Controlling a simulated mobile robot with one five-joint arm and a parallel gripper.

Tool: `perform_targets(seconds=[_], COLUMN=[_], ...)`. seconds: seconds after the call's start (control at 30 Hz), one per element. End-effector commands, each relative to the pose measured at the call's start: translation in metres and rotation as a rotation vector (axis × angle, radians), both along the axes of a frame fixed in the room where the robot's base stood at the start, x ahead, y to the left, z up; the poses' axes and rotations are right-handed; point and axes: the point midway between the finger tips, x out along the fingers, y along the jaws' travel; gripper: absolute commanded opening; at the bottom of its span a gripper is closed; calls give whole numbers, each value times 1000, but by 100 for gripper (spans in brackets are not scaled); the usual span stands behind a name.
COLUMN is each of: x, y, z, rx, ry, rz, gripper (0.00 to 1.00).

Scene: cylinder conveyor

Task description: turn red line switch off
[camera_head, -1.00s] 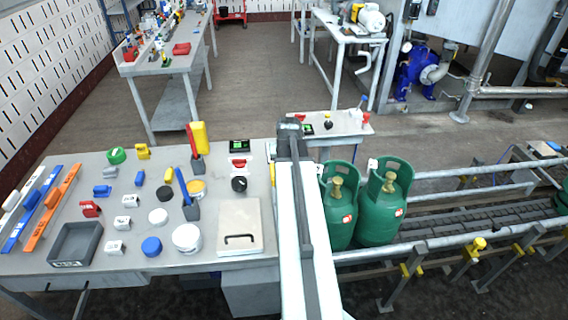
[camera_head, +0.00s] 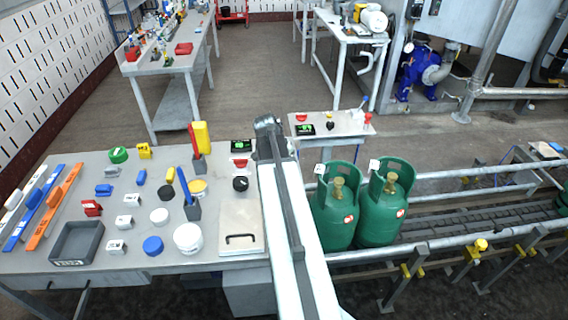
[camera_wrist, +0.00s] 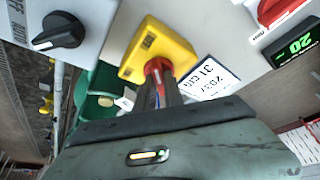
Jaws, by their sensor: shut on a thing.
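In the wrist view, a red switch handle (camera_wrist: 155,68) stands on a yellow plate (camera_wrist: 168,42) on a pale panel. My gripper (camera_wrist: 163,80) is shut on this red handle, its dark fingers covering part of it. A label with black lettering (camera_wrist: 212,78) lies beside the yellow plate. In the head view, my arm hides the gripper and the held switch.
In the wrist view, a black knob (camera_wrist: 58,33) sits left, and a red control (camera_wrist: 275,10) and green display (camera_wrist: 293,45) sit right. In the head view, green cylinders (camera_head: 380,205) stand on the conveyor right of my arm. A cluttered table (camera_head: 90,205) lies left.

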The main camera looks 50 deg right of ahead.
Motion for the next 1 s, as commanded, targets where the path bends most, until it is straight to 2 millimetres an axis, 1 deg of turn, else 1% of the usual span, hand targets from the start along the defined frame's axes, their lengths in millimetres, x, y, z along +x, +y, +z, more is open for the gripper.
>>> perform_targets(seconds=[0.2,0.67,0.7,0.77,0.8,1.0], x=[0,0,0,0,0,0], y=[1,1,1,1,1,1], z=[0,-1,-1,-1,-1,0], rx=[3,4,4,4,3,2], ry=[0,0,0,0,0,-1], rz=[-53,-66,-66,-66,-66,-65], gripper=[0,0,16,32,35,35])
